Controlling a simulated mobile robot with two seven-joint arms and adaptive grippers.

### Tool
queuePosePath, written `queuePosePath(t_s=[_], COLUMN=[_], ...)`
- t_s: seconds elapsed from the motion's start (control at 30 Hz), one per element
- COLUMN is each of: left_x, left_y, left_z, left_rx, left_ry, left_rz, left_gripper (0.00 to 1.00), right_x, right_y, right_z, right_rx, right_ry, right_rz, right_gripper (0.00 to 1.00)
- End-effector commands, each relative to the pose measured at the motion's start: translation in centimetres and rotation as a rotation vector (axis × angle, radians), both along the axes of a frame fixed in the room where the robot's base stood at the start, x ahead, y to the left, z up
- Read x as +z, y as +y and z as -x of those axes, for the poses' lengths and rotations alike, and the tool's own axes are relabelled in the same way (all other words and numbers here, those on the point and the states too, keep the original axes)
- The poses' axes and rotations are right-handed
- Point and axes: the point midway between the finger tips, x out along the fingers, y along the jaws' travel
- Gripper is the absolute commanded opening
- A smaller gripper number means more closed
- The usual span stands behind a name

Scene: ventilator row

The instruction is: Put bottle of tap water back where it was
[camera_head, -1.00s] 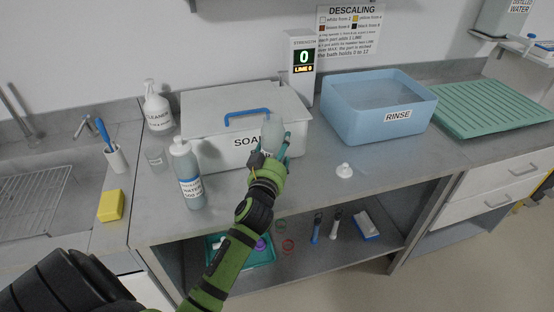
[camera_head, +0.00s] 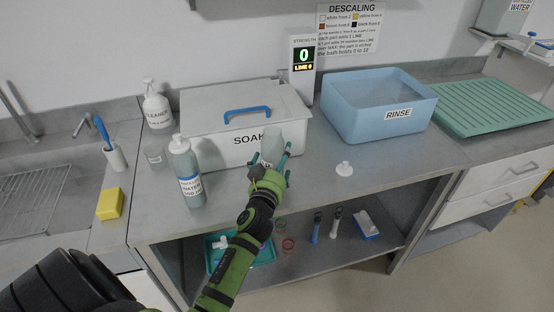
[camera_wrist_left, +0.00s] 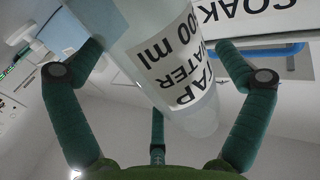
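The bottle of tap water (camera_head: 272,140) is translucent and stands on the grey counter, just in front of the right part of the SOAK bath (camera_head: 208,140). Its label reads TAP WATER in the left wrist view (camera_wrist_left: 175,62). My left gripper (camera_head: 271,158) is at the bottle, its teal fingers spread apart around it. In the left wrist view the fingers show gaps to the bottle's sides. The bottle's lower part is partly hidden by the gripper. My right gripper is not in view.
Another labelled water bottle (camera_head: 187,172) stands left of the gripper, near a small beaker (camera_head: 155,156) and a cleaner spray bottle (camera_head: 157,108). A small white cap-like piece (camera_head: 344,168) lies to the right. The blue RINSE tub (camera_head: 345,120) stands behind it. The front right counter is mostly clear.

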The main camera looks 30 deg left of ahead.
Motion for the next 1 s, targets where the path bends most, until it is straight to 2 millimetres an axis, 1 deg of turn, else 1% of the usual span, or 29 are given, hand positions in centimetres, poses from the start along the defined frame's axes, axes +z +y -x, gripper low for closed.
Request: queuePosePath(t_s=[0.17, 0.27, 0.37, 0.47, 0.6, 0.73, 0.9, 1.0], left_x=[0.1, 0.5, 0.0, 0.0, -0.1, -0.1, 0.0, 0.1], left_y=[0.0, 0.0, -0.5, -1.2, -2.3, -3.2, -4.0, -4.2], left_z=[0.0, 0.1, 1.3, 3.2, 6.2, 8.6, 10.6, 11.1], left_rx=[0.0, 0.0, -0.001, 0.0, 0.001, 0.001, 0.0, 0.0], left_ry=[0.0, 0.0, 0.001, 0.001, 0.001, 0.001, 0.001, -0.001], left_rz=[0.0, -0.001, 0.001, 0.001, 0.003, 0.003, 0.001, 0.001], left_gripper=[1.0, 1.0, 1.0, 1.0, 1.0, 1.0, 1.0, 1.0], right_x=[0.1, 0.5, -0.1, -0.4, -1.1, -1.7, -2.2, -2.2], right_y=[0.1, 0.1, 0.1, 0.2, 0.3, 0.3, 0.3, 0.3], right_z=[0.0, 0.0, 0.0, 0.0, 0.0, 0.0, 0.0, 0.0], right_rx=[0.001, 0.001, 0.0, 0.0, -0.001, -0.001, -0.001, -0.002], right_ry=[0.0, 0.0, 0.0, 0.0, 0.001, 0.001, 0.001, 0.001], right_rz=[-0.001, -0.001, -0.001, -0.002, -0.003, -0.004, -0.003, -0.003], right_gripper=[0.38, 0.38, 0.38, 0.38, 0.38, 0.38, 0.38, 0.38])
